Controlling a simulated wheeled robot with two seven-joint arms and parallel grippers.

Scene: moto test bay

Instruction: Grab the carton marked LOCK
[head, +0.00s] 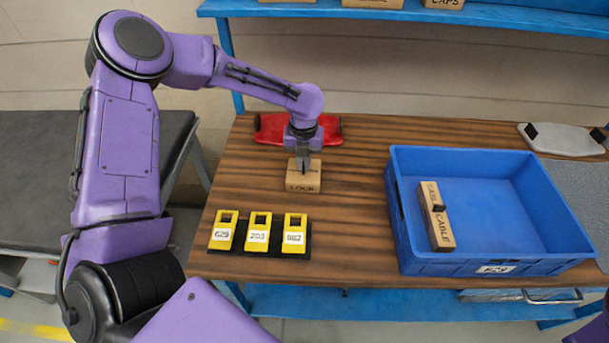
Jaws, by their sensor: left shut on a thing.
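The carton marked LOCK (303,186) is a small brown box on the wooden table, left of centre. Its label faces the front. My left gripper (302,170) points down at the carton from above and is shut on it. The fingers cover part of the carton's top. I cannot tell whether the carton is lifted clear of the table. My right gripper is not in view.
A blue crate (397,206) on the right holds a CABLE carton (436,216). Several yellow numbered holders (259,231) stand in front of the LOCK carton. A red object (270,129) lies behind it. A blue shelf (400,14) with cartons is above.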

